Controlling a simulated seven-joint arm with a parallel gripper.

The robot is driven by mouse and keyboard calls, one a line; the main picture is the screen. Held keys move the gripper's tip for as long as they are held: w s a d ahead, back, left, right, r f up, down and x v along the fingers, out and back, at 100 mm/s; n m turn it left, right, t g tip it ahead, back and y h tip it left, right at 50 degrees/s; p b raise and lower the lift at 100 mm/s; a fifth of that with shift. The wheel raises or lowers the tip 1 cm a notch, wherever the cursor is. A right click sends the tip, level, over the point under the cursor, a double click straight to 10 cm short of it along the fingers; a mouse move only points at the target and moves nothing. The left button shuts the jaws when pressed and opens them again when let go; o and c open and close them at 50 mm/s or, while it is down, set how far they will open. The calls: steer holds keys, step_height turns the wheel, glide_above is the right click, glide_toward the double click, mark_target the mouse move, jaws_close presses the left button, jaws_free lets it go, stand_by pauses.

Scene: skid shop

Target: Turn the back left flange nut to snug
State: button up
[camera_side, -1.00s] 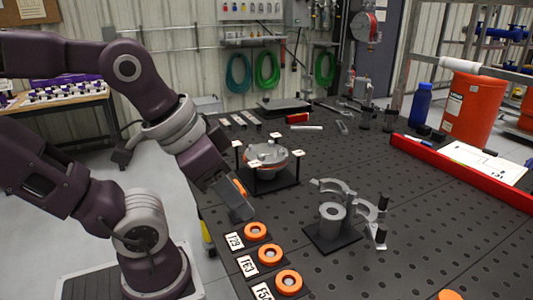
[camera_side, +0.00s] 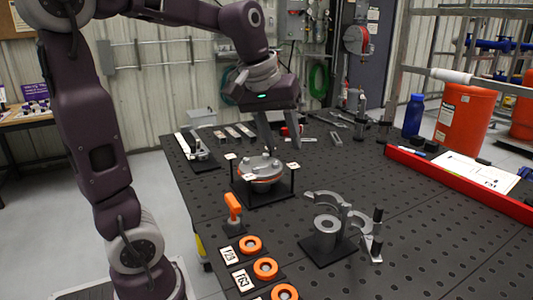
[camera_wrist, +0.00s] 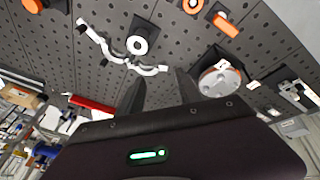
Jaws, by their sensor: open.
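The round grey flange (camera_side: 260,168) with an orange-red band sits on a black stand with corner posts and small white tags. It also shows in the wrist view (camera_wrist: 216,82), right of my fingers. Its separate nuts are too small to tell apart, and the back left one cannot be made out. My gripper (camera_side: 282,147) is open and empty, pointing down above the back right side of the flange stand. In the wrist view my two fingers (camera_wrist: 160,76) are spread with nothing between them. An orange-handled tool (camera_side: 233,207) stands upright at the table's left edge.
Orange rings (camera_side: 250,245) with number cards line the front left edge. A grey clamp fixture (camera_side: 327,232) stands right of the flange. A red tray (camera_side: 460,186) borders the right side. Loose tools lie behind. The table between fixture and red tray is clear.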

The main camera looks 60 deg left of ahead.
steer(key=w+a+f+n+g+y, duration=0.1)
steer(key=w+a+f+n, duration=0.15)
steer(key=w+a, duration=0.45)
steer(key=n+g+y, duration=0.3)
steer(key=n, duration=0.4)
glide_toward(266, 154)
steer(key=shift+x, duration=0.8)
steer(key=x, duration=0.5)
steer(key=shift+a+f, duration=0.15)
steer(key=shift+f, duration=0.15)
steer(key=shift+a+f, duration=0.2)
steer(key=shift+f, duration=0.3)
jaws_close()
